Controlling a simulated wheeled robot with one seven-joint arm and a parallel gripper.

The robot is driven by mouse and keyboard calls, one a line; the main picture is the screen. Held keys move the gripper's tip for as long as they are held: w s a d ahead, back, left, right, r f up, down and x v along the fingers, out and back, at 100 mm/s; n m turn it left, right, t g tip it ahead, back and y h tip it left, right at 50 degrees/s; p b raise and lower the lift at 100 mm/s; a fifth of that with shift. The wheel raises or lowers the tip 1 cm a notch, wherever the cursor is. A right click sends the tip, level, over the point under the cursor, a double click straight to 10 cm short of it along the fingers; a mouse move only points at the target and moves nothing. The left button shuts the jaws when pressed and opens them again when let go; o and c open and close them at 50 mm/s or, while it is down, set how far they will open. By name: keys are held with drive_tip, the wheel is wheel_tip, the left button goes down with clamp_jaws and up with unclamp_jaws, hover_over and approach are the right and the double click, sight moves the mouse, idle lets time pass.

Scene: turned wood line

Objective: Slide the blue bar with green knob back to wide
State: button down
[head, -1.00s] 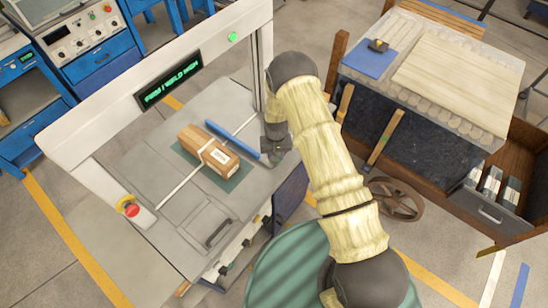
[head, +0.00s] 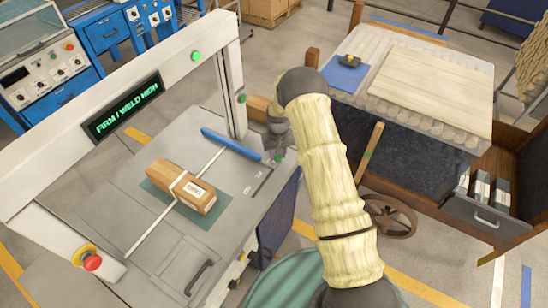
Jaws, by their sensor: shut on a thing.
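The blue bar (head: 231,144) lies across the machine's grey table, behind a brown wooden block (head: 181,187) with a white label. A clear gap separates bar and block. A bit of green, apparently the green knob (head: 278,159), shows at the bar's right end, by the table's right edge. My gripper (head: 274,153) is at that end, shut on the knob as far as I can tell. My wrist hides the fingers and most of the knob. A white strap (head: 165,219) runs over the block and under the bar.
A white arch with a display reading "FIRM / WELD HIGH" (head: 123,106) spans the table; its right post (head: 231,75) stands close to my gripper. A red stop button (head: 92,263) sits front left. A workbench (head: 420,125) stands to the right.

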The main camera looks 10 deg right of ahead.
drive_tip(key=shift+w+d+r, duration=0.15)
drive_tip(key=shift+w+d, duration=0.2)
drive_tip(key=c, duration=1.1)
unclamp_jaws()
drive_tip(key=shift+o, duration=0.2)
drive_tip(key=shift+a, duration=0.25)
drive_tip(key=shift+d+r, duration=0.1)
drive_tip(key=shift+r, duration=0.2)
wheel_tip(320, 180, up, 17)
drive_tip(key=b, duration=0.4)
drive_tip(key=shift+f, duration=0.15)
drive_tip(key=shift+s, duration=0.1)
drive_tip(key=s+d+r+t, duration=0.1)
drive_tip(key=s+d+r, duration=0.1)
drive_tip(key=s, duration=1.2)
drive_tip(key=s+d+r+m+t, duration=0.1)
drive_tip(key=s+d+r, duration=0.2)
drive_tip(key=s, duration=1.1)
drive_tip(key=shift+s+d+t, duration=0.2)
drive_tip(key=shift+s+t, duration=0.1)
